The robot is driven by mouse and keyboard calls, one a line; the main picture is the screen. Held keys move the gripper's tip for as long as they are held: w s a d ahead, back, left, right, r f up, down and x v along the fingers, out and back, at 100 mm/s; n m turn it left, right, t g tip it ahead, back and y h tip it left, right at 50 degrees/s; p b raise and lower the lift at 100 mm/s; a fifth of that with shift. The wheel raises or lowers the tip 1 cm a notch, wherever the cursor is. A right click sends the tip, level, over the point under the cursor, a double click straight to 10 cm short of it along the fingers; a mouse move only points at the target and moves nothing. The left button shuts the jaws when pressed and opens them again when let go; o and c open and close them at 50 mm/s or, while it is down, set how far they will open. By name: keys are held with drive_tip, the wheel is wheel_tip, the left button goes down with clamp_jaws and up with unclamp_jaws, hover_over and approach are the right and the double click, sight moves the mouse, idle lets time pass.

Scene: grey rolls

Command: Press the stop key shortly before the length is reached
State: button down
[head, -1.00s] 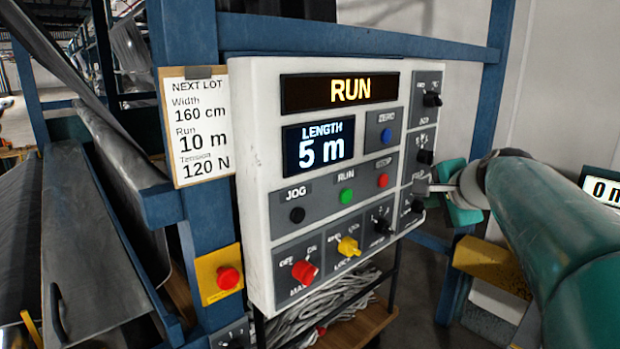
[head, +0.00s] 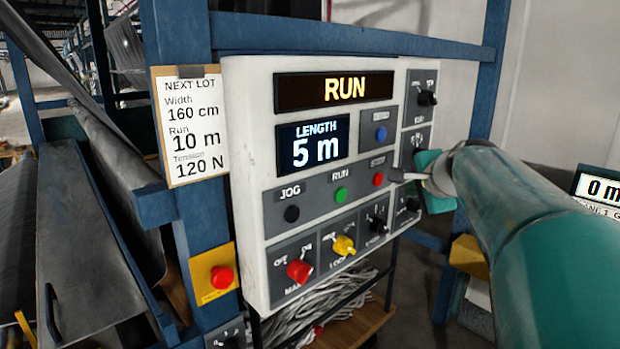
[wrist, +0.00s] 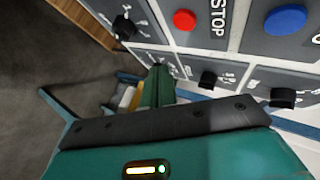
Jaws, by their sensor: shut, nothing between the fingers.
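The control panel (head: 250,150) is white and shows RUN on its top display (head: 335,91). The length display (head: 313,146) reads 5 m. The red stop key (head: 378,180) is right of the green run key (head: 341,194); it also shows in the wrist view (wrist: 184,21), with its STOP label beside it. The note (head: 191,127) gives Run 10 m. My gripper (head: 398,175) is shut, its tip just right of the stop key in the head view. I cannot tell whether it touches. In the wrist view the fingers (wrist: 158,85) are apart from the key.
The panel also has a blue zero key (head: 381,134), a black jog key (head: 291,214), a red main knob (head: 299,271) and a yellow knob (head: 344,245). A red button on a yellow plate (head: 222,277) is at lower left. Blue frame posts (head: 182,60) stand around the panel.

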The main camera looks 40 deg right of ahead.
sight(380, 185)
drive_tip(key=shift+w+a, duration=0.2)
drive_tip(key=shift+w, duration=2.25)
drive_tip(key=shift+w, duration=0.4)
drive_tip(key=shift+w+a, duration=0.1)
drive_tip(key=shift+w, duration=0.35)
idle(0.6)
drive_tip(key=shift+s, duration=0.85)
drive_tip(key=shift+s+d, duration=0.15)
drive_tip(key=shift+s, duration=1.1)
drive_tip(key=shift+s+d, duration=0.15)
drive_tip(key=shift+s, duration=1.1)
